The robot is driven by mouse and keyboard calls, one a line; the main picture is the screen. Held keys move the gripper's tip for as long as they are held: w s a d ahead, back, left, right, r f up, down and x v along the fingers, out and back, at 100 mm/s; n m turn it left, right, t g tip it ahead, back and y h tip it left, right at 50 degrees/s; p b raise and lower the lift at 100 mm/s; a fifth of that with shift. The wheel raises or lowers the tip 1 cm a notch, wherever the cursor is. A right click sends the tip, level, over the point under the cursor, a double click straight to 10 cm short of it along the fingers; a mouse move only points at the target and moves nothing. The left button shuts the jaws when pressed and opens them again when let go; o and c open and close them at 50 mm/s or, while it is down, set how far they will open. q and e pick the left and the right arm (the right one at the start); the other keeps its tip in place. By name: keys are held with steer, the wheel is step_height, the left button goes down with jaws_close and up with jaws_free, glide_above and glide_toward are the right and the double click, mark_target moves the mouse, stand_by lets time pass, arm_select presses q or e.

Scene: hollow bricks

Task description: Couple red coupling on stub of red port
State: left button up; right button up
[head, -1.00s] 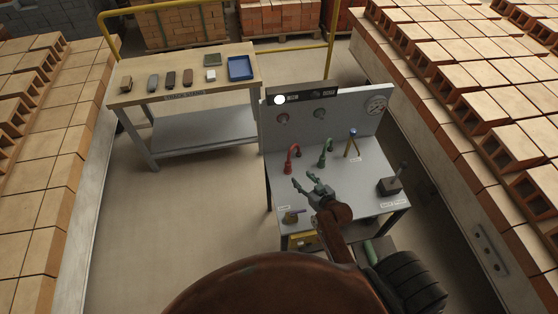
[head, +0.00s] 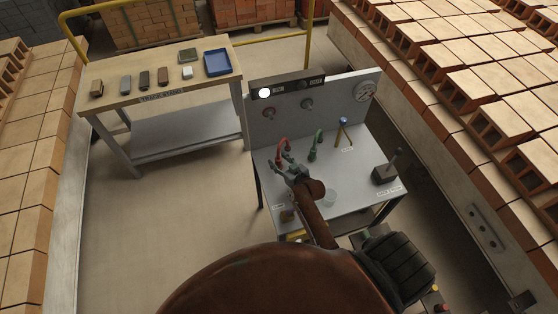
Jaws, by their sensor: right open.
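The red coupling (head: 281,146) with its curved red hose stands on the grey bench below the upright panel. My right gripper (head: 285,158) is open at the red coupling, its fingers overlapping it in the picture. I cannot tell whether they touch it, and they hide its lower part. Two round ports sit on the panel, a left one (head: 268,112) and a right one (head: 306,104). Their colours are too small to tell surely, so I cannot say which is the red port. My left gripper is not in view.
A green coupling (head: 314,147) stands just right of the red one. A gauge (head: 364,91) is on the panel. A wooden table (head: 150,92) stands at the back left.

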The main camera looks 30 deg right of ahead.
steer(key=shift+w+f, duration=0.15)
steer(key=shift+w, duration=0.05)
jaws_close()
stand_by(0.5)
